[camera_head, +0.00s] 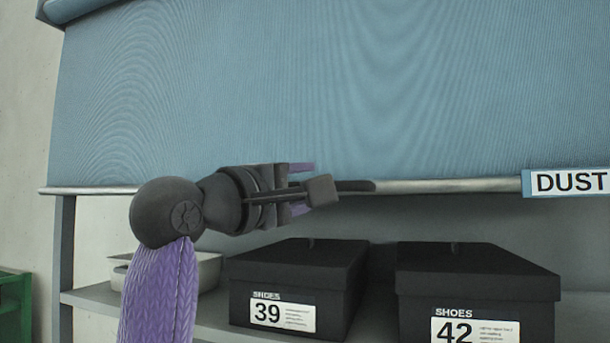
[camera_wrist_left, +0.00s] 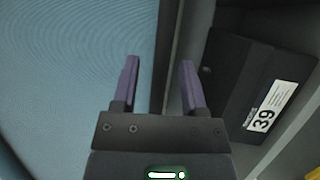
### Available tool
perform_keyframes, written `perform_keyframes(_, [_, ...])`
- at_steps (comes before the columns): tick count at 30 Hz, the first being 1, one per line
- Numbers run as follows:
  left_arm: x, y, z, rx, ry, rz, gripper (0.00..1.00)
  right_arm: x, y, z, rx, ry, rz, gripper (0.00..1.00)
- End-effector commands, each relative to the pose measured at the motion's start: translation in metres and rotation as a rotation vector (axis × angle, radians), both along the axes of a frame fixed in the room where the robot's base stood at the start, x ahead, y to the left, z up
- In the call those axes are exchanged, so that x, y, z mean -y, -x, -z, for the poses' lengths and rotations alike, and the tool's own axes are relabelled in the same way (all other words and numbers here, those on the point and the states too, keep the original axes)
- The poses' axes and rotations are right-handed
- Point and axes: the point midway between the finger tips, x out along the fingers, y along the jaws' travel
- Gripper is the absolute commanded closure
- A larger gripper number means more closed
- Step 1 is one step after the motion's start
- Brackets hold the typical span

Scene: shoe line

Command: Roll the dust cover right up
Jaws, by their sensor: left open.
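The blue dust cover (camera_head: 420,90) hangs down from a roll (camera_head: 75,8) at the top left and covers the upper part of the rack. A pale metal bar (camera_head: 450,186) runs along its lower edge, with a dark grip piece (camera_head: 357,186) near the middle. My left gripper (camera_head: 318,187) is at the bar beside that piece, its purple fingers open. In the left wrist view the fingers (camera_wrist_left: 160,68) are apart, with the cover's lower edge running between them; contact cannot be told. The cover (camera_wrist_left: 60,70) fills the left there. My right gripper is not in view.
Below the bar, black shoe boxes marked 39 (camera_head: 290,285) and 42 (camera_head: 475,290) stand on a grey shelf (camera_head: 85,297). A pale tray (camera_head: 205,270) is behind my arm. A DUST label (camera_head: 568,182) hangs at the right. A green crate (camera_head: 15,305) is at lower left.

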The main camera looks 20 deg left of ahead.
Motion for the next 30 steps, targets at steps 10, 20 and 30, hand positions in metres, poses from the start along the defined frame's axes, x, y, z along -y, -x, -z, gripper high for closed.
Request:
perform_keyframes(10, [0.0023,-0.0053,0.0,0.0,-0.001,-0.001,0.53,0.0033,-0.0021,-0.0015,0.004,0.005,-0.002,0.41])
perform_keyframes(20, [0.0021,-0.0051,-0.0002,0.0,-0.001,-0.001,1.0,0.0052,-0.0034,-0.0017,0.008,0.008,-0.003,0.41])
perform_keyframes(30, [0.002,-0.0049,-0.0004,0.001,0.0,-0.001,1.0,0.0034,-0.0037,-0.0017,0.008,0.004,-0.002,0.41])
